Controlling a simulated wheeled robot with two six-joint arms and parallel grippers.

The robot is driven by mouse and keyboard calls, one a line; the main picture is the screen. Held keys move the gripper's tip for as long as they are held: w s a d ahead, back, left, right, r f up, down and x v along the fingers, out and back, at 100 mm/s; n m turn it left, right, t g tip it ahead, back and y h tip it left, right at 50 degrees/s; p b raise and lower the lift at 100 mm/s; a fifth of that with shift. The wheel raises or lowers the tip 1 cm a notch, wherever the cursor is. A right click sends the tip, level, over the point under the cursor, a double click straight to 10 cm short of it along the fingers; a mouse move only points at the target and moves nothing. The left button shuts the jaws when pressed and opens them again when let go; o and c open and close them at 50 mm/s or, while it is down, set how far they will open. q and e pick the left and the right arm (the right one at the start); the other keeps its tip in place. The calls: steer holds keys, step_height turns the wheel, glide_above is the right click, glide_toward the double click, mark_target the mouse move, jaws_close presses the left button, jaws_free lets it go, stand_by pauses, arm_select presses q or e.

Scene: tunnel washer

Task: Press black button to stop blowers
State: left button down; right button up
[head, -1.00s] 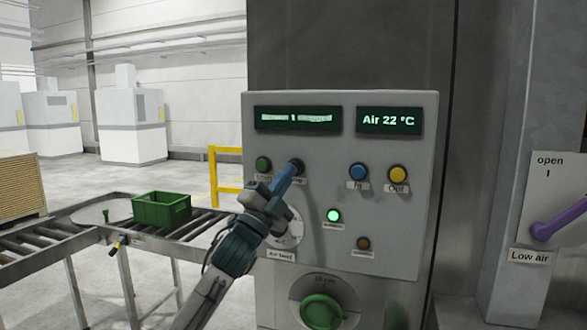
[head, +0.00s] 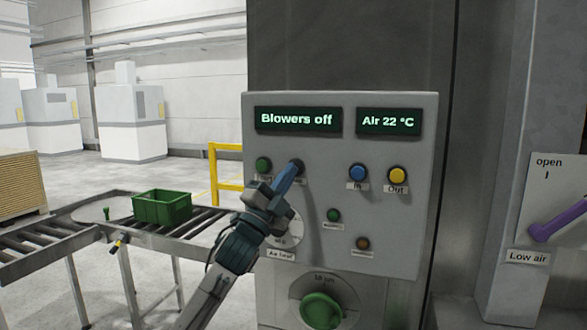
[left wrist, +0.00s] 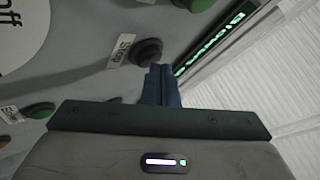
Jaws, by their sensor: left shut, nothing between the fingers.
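The black button (left wrist: 147,52) with the label "Stop" (left wrist: 121,50) shows in the left wrist view, just ahead of my fingertips. In the head view the black button (head: 297,164) sits on the grey control panel (head: 390,245), partly hidden by my gripper. My left gripper (head: 291,172) is shut and empty, its tips at the button; I cannot tell whether they touch it. The left display (head: 298,119) reads "Blowers off". The small green lamp (head: 334,215) is dark. My right gripper is not in view.
A green button (head: 263,164), a blue button (head: 358,172) and a yellow button (head: 398,175) are also on the panel. A green knob (head: 321,310) is below. A roller conveyor (head: 205,222) carries a green crate (head: 162,197) at left. A purple lever (head: 560,222) is at right.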

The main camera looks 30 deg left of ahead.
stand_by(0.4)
arm_select(q)
steer(key=shift+s+d+b, duration=0.2)
steer(key=shift+s+b, duration=0.65)
steer(key=s+b, duration=0.2)
steer(key=s+d+b, duration=0.1)
steer(key=s, duration=0.2)
steer(key=shift+d+b, duration=0.1)
steer(key=shift+b, duration=0.25)
